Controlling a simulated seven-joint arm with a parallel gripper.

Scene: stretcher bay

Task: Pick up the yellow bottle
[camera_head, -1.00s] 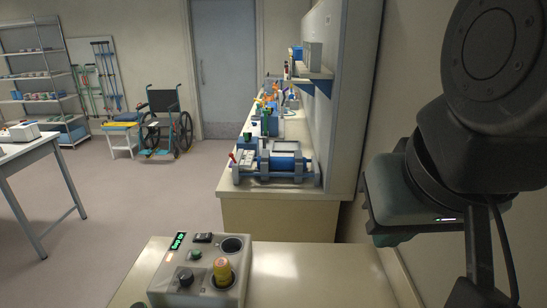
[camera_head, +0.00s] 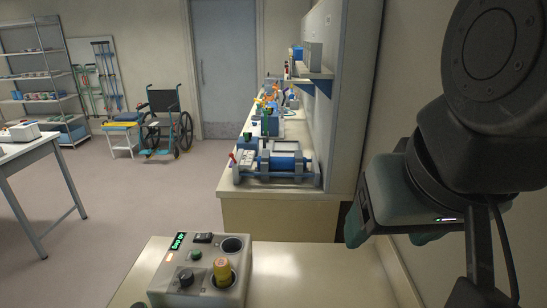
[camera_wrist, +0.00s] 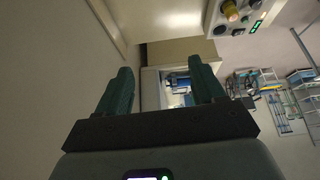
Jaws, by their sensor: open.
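The yellow bottle (camera_head: 222,272) stands upright in a round socket of a grey box (camera_head: 187,297), which sits on the near counter. In the wrist view the bottle (camera_wrist: 231,10) shows at the top right, partly cut by the frame edge. My gripper (camera_head: 390,240) is at the right, well apart from the bottle. In the wrist view its two dark green fingers (camera_wrist: 160,72) are spread with nothing between them.
The box has an empty second socket (camera_head: 232,245), a black knob (camera_head: 185,277) and a green button (camera_head: 195,254). The near counter (camera_head: 300,275) is bare right of the box. A wall stands close behind my arm. A blue-and-white device (camera_head: 283,163) sits on the farther counter.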

